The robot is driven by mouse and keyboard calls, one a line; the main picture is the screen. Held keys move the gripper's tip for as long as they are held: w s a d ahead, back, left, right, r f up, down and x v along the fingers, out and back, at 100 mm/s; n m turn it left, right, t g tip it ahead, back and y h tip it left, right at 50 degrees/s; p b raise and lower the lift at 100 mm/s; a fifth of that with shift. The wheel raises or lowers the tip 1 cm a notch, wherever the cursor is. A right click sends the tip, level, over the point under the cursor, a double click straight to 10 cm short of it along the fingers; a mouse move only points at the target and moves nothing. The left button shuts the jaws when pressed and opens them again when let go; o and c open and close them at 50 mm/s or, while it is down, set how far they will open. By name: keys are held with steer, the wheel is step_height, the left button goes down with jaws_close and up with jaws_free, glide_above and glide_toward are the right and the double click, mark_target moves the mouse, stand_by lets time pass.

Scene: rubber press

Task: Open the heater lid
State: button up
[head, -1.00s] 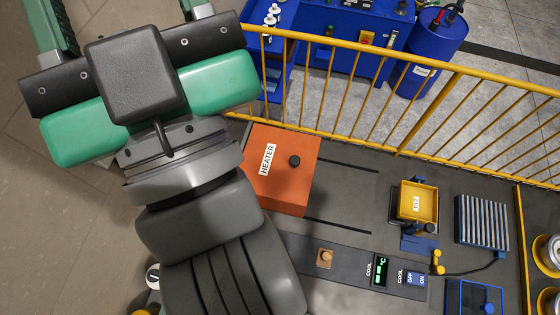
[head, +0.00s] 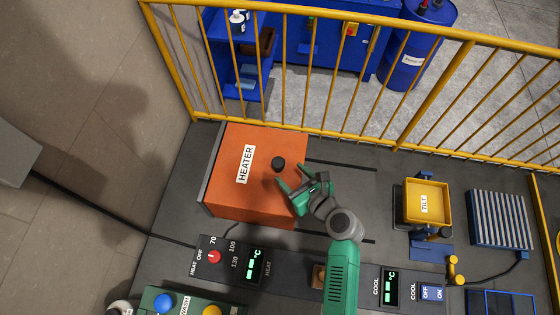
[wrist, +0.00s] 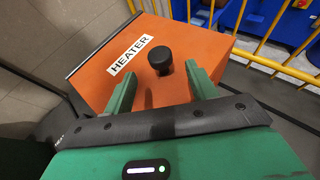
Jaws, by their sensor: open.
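The heater (head: 225,190) is an orange box with a white "HEATER" label, and its lid is down. A black round knob (head: 278,163) stands on top of the lid; it also shows in the wrist view (wrist: 160,60). My gripper (head: 299,182) is over the right part of the heater, close to the knob. In the wrist view my gripper (wrist: 164,80) has its green fingers apart, with the knob just beyond the fingertips and roughly between them. The fingers do not appear to touch the knob.
A yellow railing (head: 345,42) runs behind the heater. A heat control panel (head: 228,262) with a red dial lies in front. A yellow tilt tray (head: 425,203) and a ribbed rack (head: 498,218) stand to the right. Bare grey worktop lies between heater and tray.

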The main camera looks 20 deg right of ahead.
mark_target(280, 163)
steer(key=b+x, duration=0.1)
steer(key=x, duration=0.6)
steer(key=shift+w+a+b, duration=0.15)
steer(key=shift+w+b, duration=0.15)
steer(key=shift+w, duration=0.1)
jaws_close()
